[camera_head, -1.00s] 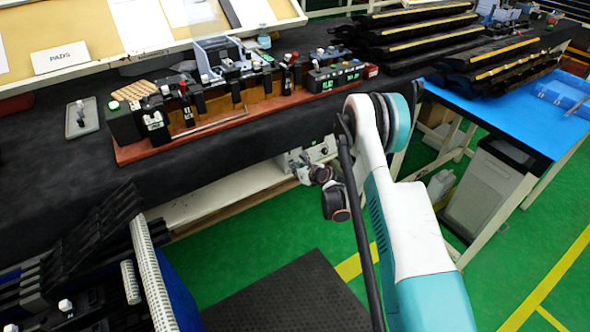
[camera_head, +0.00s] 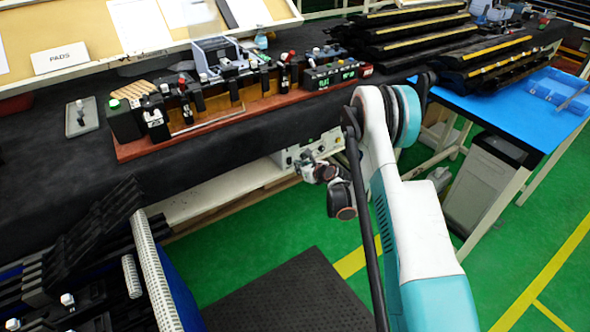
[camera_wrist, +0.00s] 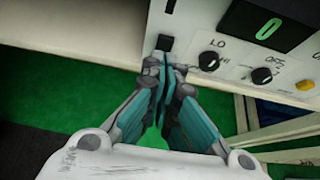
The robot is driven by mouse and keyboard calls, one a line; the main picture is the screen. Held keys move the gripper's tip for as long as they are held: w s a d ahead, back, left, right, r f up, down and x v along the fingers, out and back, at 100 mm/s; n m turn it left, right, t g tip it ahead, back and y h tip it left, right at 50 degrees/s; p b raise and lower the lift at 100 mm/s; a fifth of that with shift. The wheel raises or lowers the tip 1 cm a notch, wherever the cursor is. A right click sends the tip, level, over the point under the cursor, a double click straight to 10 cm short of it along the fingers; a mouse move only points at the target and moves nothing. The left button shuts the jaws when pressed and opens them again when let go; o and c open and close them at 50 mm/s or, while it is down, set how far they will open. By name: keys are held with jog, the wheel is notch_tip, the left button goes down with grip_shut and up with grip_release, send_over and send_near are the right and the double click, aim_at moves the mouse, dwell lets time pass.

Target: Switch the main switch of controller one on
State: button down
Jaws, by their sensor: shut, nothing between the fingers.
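A pale controller box (camera_head: 283,158) hangs under the front edge of the dark bench; its number does not show. In the wrist view its front panel (camera_wrist: 226,75) carries a small black switch (camera_wrist: 165,43), two black knobs, a yellow button and a dark display (camera_wrist: 268,27) with a green 0. My gripper (camera_wrist: 164,60) is shut and empty, its fingertips just below the black switch. I cannot tell whether they touch it, nor which way the switch is set. In the head view my gripper (camera_head: 309,172) is small beside the box, partly hidden by my wrist.
The dark bench (camera_head: 50,160) runs above the box and carries a long red-brown fixture (camera_head: 190,135) with clamps. A blue table (camera_head: 505,112) with a grey bin (camera_head: 492,178) below stands at right. A rack of black parts (camera_head: 90,250) stands at front left. Green floor lies between.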

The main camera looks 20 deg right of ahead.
jog(key=w+r+v, duration=0.1)
jog(key=r+v, duration=0.1)
jog(key=v, duration=0.8)
jog(key=shift+a+p, duration=0.25)
jog(key=shift+p, duration=0.15)
jog(key=s+a+r+n+g, duration=0.1)
jog(key=s+a+r+n, duration=0.1)
jog(key=s+r+n, duration=0.45)
jog(key=s+a+r+n+g+h, duration=0.15)
jog(key=r+n, duration=0.25)
jog(key=r, duration=0.5)
jog(key=s+a+r+n, duration=0.2)
jog(key=s+r+n, duration=0.25)
jog(key=r, duration=0.35)
jog(key=s+r+n+g+h, duration=0.1)
jog(key=s+r+n, duration=0.1)
jog(key=s+n, duration=0.6)
jog(key=s+r+n+g+h, duration=0.1)
jog(key=s+r+n, duration=0.2)
jog(key=s+n, duration=0.6)
jog(key=s+a, duration=0.1)
jog(key=s, duration=0.8)
jog(key=shift+s, duration=0.4)
